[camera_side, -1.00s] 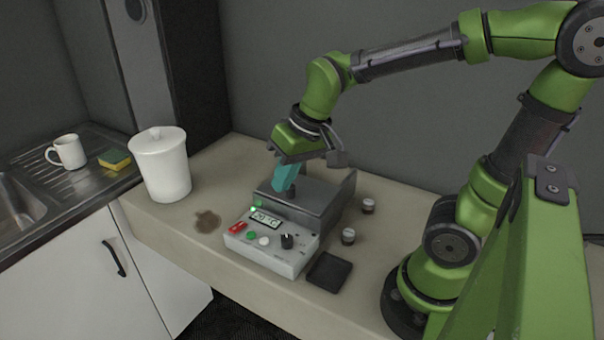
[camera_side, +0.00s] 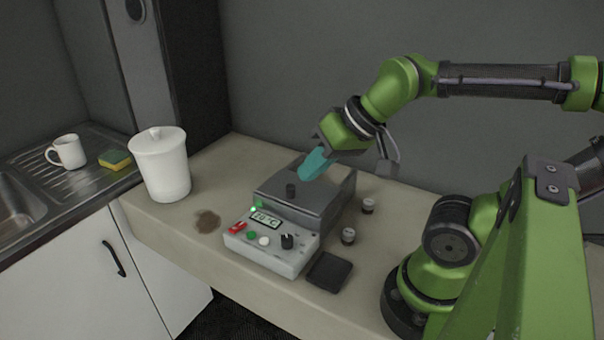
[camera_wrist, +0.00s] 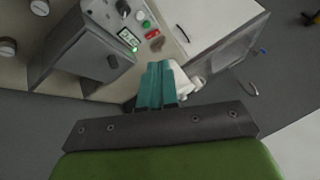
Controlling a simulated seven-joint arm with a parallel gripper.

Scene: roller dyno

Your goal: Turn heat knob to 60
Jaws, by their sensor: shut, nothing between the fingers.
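The heat device (camera_side: 272,253) is a light grey box on the bench with a dark grey top (camera_side: 310,205). A black knob with a pale mark (camera_side: 287,241) is on its front panel; it also shows in the wrist view (camera_wrist: 123,7). The lit display (camera_side: 265,218) reads what looks like 20 °C; it also shows in the wrist view (camera_wrist: 129,38). A small black peg or knob (camera_side: 291,190) stands on the dark top. My gripper (camera_side: 307,174), with teal fingers, is shut and empty above the back of the device, apart from the front knob. The fingers (camera_wrist: 156,72) also show in the wrist view.
Red (camera_side: 236,228), green and white buttons sit beside the knob.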

